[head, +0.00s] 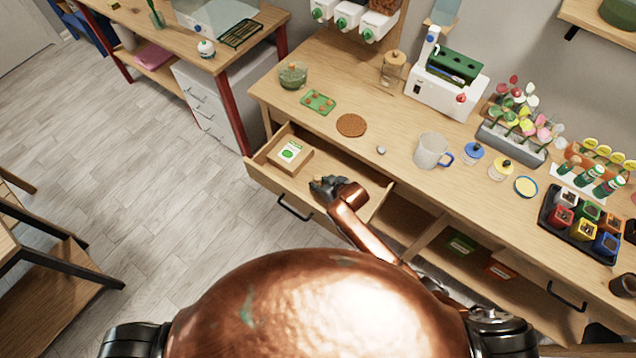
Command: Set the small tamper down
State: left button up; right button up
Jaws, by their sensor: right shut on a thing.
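My right gripper (322,186) is over the open drawer (265,176) of the workbench, near its middle. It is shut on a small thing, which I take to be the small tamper. The gripper hides nearly all of it, so its shape and tilt cannot be made out. I cannot tell whether it touches the drawer floor. My left gripper is not in view.
A box with a green-marked label (290,151) lies in the drawer's left end. Bare drawer floor shows around the gripper.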

jog(key=shift+f, duration=0.2)
jog(key=o, duration=1.1)
jog(key=shift+c, duration=0.2)
jog(key=shift+r, duration=0.25)
jog(key=p+v, duration=0.2)
jog(key=v, duration=1)
jog(key=shift+f, duration=0.1)
